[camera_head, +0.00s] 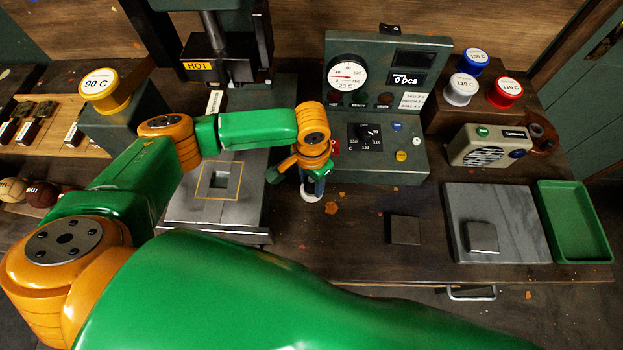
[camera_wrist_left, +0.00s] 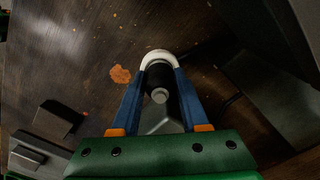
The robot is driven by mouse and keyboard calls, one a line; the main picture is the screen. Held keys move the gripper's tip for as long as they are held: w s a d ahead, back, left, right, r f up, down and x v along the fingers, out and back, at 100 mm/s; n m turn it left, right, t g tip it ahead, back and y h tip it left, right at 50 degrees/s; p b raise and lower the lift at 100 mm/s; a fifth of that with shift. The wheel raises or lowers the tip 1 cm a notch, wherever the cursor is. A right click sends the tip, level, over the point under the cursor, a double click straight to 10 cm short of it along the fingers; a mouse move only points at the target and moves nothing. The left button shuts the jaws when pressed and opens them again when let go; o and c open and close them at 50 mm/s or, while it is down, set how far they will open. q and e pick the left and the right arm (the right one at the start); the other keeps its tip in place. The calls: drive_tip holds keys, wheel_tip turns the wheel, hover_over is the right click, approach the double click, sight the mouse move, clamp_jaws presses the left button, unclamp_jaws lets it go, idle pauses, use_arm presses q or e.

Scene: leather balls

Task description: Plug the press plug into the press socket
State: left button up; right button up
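My left gripper (camera_head: 312,188) points down over the bench, just in front of the control panel's left corner. In the left wrist view, its blue fingers (camera_wrist_left: 159,78) lie against both sides of a dark round plug body (camera_wrist_left: 158,74) with a white rounded rim (camera_wrist_left: 157,54). The white rim also shows below the fingers in the head view (camera_head: 311,197). A thin dark cable (camera_wrist_left: 231,100) shows to the right of the fingers. A red-marked spot (camera_head: 335,147) on the panel's left front is partly hidden by the gripper; I cannot tell whether it is the press socket. My right gripper is out of view.
The control panel (camera_head: 400,168) with gauge and dial stands behind the gripper. The press base plate (camera_head: 189,205) is to its left. A dark square block (camera_head: 405,230), grey slab (camera_head: 510,215) and green tray (camera_head: 597,250) lie right.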

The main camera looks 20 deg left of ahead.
use_arm(q)
drive_tip(key=o, duration=0.5)
wheel_tip(320, 180, up, 7)
drive_tip(key=shift+r, duration=0.1)
